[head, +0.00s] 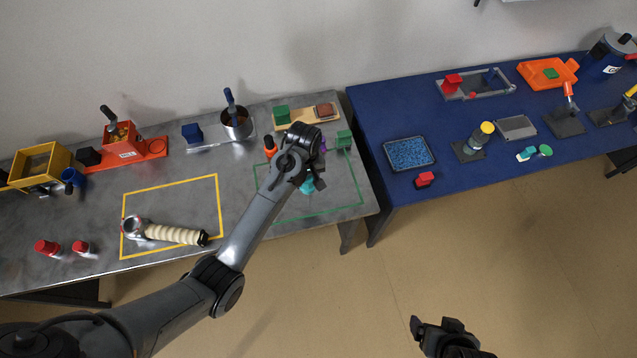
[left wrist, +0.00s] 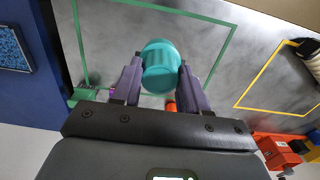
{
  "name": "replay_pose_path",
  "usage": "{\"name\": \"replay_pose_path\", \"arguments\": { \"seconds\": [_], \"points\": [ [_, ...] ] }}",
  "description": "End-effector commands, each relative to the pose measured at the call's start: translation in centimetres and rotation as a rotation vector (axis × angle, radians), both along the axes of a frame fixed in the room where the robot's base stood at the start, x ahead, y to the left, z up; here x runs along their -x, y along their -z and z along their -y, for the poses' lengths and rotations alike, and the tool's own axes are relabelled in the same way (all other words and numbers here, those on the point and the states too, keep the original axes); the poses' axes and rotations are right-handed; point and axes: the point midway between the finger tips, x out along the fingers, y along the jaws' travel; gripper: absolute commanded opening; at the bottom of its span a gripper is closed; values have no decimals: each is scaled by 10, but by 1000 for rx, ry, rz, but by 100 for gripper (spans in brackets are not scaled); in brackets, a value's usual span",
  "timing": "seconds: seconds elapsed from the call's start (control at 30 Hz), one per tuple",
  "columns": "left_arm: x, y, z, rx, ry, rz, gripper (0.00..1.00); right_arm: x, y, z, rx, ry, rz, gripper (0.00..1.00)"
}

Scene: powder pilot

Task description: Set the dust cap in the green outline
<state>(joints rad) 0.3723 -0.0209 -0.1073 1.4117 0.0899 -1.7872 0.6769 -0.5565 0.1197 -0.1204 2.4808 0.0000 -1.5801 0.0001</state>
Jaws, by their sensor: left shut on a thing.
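The dust cap, a teal ribbed cylinder (left wrist: 160,66), is between the fingers of my left gripper (left wrist: 158,82), which is shut on it. In the head view the teal cap (head: 307,187) shows partly below my left wrist. The green outline (head: 330,212) is painted on the grey table, and the cap is over its inside area. The outline (left wrist: 190,14) also shows behind the cap in the left wrist view. I cannot tell whether the cap touches the table. My right gripper (head: 440,328) is at the bottom of the head view, away from the tables; its jaw state is unclear.
An orange-and-black item (head: 270,147) and a green cube (head: 344,139) stand near the outline's back edge. A yellow outline (head: 218,200) to the left holds a cream-handled tool (head: 175,234). The blue table (head: 400,188) with several items is on the right.

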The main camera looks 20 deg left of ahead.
Motion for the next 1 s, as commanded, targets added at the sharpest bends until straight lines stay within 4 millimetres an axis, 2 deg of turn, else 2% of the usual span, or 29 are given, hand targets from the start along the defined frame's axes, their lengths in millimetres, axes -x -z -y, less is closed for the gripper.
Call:
{"name": "replay_pose_path", "arguments": {
  "seconds": [0.1,0.27,0.7,0.83,1.0],
  "points": [
    [14,13,-2,1,-1,-1,12,6,1,0,1,0,-15,87],
    [22,26,-11,1,-3,0,12,9,1,0,1,0,-24,87],
    [25,76,-92,1,-4,0,12,9,-4,0,1,0,-24,87],
    [25,86,-109,1,-1,1,12,9,-4,0,1,0,-24,87],
    [26,92,-118,2,0,0,12,9,-4,0,0,0,-25,87]
  ]
}}
